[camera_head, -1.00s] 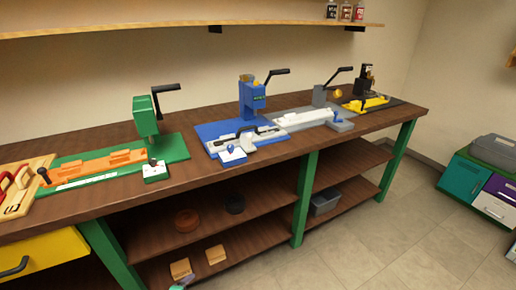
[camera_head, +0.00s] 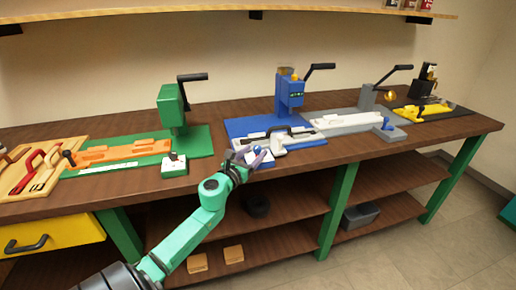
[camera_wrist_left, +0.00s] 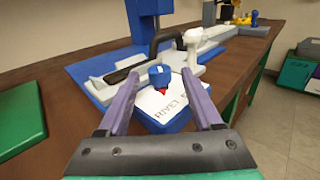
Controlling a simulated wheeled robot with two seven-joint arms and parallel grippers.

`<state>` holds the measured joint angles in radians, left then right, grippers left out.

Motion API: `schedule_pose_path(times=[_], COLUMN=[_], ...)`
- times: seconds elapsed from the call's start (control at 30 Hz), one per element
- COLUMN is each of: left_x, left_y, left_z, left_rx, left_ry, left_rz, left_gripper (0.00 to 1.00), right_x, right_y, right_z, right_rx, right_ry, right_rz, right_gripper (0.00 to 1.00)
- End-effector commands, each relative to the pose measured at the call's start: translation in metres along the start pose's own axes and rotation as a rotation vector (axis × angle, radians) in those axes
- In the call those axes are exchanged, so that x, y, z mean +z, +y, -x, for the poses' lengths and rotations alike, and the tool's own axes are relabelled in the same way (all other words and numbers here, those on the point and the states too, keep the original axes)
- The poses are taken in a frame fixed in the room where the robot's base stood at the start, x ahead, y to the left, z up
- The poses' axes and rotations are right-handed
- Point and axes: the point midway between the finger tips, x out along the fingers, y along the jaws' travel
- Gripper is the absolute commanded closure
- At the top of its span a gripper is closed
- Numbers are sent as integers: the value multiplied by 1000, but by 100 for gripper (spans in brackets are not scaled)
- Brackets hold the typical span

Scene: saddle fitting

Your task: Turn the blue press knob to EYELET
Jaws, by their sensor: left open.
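The blue press (camera_head: 290,92) stands on its blue base (camera_head: 240,126) on the workbench, with a black lever at its top right. Its blue knob (camera_wrist_left: 159,75) sits on a white label plate (camera_wrist_left: 172,106) at the front of the base. A red pointer shows at the knob's front, and the printed lettering, partly hidden, reads like RIVET. My left gripper (camera_head: 252,153) is at the knob plate in the head view. In the left wrist view the open fingers (camera_wrist_left: 158,96) stand on either side of the plate, with the knob between and just beyond their tips. My right gripper is not in view.
A black-handled white clamp (camera_wrist_left: 135,70) lies just behind the knob. A green press (camera_head: 172,105) stands to the left, with its own knob plate (camera_head: 174,164). A grey press (camera_head: 368,98) and a yellow fixture (camera_head: 432,113) stand to the right.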

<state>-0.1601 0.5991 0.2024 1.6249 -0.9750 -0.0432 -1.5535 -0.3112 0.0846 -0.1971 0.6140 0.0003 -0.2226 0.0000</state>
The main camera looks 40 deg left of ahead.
Motion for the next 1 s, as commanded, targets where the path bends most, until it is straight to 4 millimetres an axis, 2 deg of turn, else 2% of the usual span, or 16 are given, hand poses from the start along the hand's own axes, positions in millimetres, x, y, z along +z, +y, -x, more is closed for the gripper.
schedule_pose_path(times=[0.1,0.2,0.47,0.5,0.63,1.0], left_x=[0,0,-1,-1,-1,0], left_y=[0,0,0,0,0,-1], left_z=[-19,-27,-29,-29,-28,-28], left_rx=[2,0,-1,-1,-1,30], left_ry=[-2,-1,1,1,0,1], left_rz=[2,2,2,2,2,4], left_gripper=[33,33,33,49,98,100], right_x=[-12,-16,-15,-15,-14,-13], right_y=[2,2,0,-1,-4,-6], right_z=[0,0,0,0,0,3], right_rx=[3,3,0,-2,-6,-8], right_ry=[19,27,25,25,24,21], right_rz=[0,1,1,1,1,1], right_gripper=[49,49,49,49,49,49])
